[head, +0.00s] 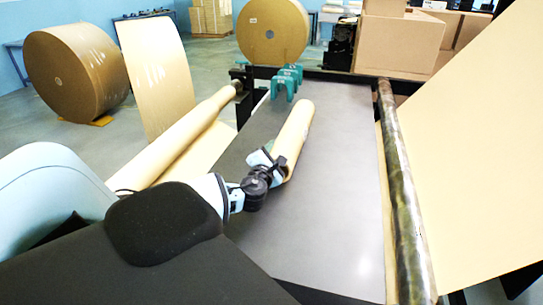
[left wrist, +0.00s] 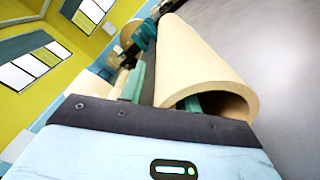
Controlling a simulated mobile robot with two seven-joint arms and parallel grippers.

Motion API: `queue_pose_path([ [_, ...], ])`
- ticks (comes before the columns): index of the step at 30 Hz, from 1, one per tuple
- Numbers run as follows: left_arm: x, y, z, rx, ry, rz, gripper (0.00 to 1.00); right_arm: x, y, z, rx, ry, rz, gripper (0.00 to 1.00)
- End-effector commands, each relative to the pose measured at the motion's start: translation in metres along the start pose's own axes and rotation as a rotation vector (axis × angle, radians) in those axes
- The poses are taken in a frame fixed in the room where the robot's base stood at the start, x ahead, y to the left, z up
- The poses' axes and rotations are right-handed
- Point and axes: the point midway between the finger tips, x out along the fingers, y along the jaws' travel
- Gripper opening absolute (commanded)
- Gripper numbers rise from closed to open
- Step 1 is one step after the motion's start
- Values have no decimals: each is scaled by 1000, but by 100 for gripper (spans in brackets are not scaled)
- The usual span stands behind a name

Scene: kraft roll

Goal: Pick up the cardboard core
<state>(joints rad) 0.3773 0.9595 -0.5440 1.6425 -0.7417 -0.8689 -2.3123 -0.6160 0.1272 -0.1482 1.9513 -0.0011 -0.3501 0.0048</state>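The cardboard core (head: 298,128) is a tan hollow tube lying on the grey table (head: 345,190), pointing away from me. Its near open end shows in the left wrist view, where the core (left wrist: 200,65) runs off toward the upper left. My left gripper (head: 268,161) is at the near end of the core. In the left wrist view my left gripper (left wrist: 163,92) has its green fingers spread: one reaches into the core's opening, the other is outside the wall on the left. A gap shows beside the outer finger. My right gripper is not in view.
Teal holders (head: 286,82) stand at the table's far end. A long paper-covered roller (head: 185,142) runs along the left, and a shiny metal roller (head: 402,195) along the right. Large brown rolls (head: 75,70) and boxes (head: 398,42) stand behind. The table right of the core is clear.

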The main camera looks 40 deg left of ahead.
Motion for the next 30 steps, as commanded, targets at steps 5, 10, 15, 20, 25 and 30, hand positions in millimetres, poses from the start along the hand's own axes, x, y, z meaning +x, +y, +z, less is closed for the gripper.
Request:
queue_pose_path([
  [5,0,0,0,1,0,0,32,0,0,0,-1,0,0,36],
  [10,0,0,0,1,0,0,20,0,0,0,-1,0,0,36],
  [15,0,0,0,1,0,0,0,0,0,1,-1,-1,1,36],
  [20,0,0,0,0,0,0,0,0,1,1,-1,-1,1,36],
  [25,0,0,0,0,0,1,0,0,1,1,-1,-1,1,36],
  [30,0,0,0,0,0,1,0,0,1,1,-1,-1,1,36],
])
